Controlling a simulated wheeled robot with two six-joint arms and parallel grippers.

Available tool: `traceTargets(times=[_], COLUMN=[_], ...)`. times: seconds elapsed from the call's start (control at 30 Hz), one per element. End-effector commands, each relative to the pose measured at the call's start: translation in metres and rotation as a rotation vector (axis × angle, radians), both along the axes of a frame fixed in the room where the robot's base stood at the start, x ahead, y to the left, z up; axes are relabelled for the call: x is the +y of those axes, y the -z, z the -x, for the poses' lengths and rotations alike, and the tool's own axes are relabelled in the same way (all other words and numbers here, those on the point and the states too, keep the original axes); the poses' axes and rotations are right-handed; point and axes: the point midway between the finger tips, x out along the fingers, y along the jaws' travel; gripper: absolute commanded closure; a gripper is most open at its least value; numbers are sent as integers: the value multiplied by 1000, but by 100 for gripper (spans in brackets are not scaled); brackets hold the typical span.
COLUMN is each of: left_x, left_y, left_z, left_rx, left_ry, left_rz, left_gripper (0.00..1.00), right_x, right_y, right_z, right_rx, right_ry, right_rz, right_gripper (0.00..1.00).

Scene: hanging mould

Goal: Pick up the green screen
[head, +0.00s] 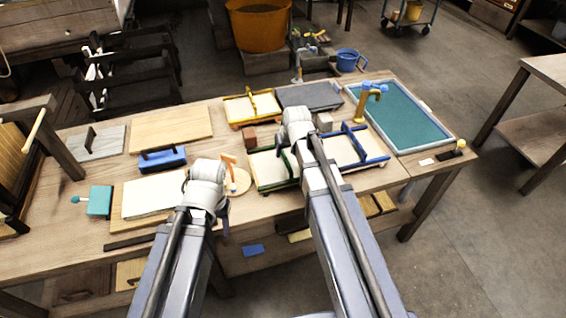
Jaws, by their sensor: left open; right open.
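The green screen (267,170) is a pale flat panel with a green edge and bar, lying on the workbench near the middle. My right arm hides part of its right side. My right gripper (296,120) is open, above and beyond the green screen. Its fingertips are hard to make out. My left gripper (207,172) is open, to the left of the green screen and over the right end of a pale sheet on a board. Its fingers are mostly hidden by its own wrist. Neither gripper visibly holds anything.
A blue-edged screen (352,150) lies right of the green one, and a yellow-edged screen (252,108) behind it. A teal-filled tray (398,115) with a yellow tap is at the right.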

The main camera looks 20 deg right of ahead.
Motion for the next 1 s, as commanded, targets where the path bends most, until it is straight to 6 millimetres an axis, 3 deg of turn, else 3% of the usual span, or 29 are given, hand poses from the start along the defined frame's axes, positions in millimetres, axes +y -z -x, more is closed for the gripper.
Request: traceTargets(times=[0.13, 0.47, 0.8, 1.0], left_x=[0, 0, 0, 0], left_y=[18, 25, 61, 62], left_z=[0, 0, 0, 0], left_rx=[0, 0, 0, 0], left_ry=[0, 0, 0, 0], left_rz=[0, 0, 0, 0], left_gripper=[50, 50, 50, 50], right_x=[0, 1, 2, 2], right_y=[18, 25, 61, 62], right_z=[-7, -14, -36, -38], right_rx=[0, 0, -1, -2], right_ry=[0, 0, 0, 0], right_rz=[0, 0, 0, -1], right_gripper=[50, 50, 50, 50])
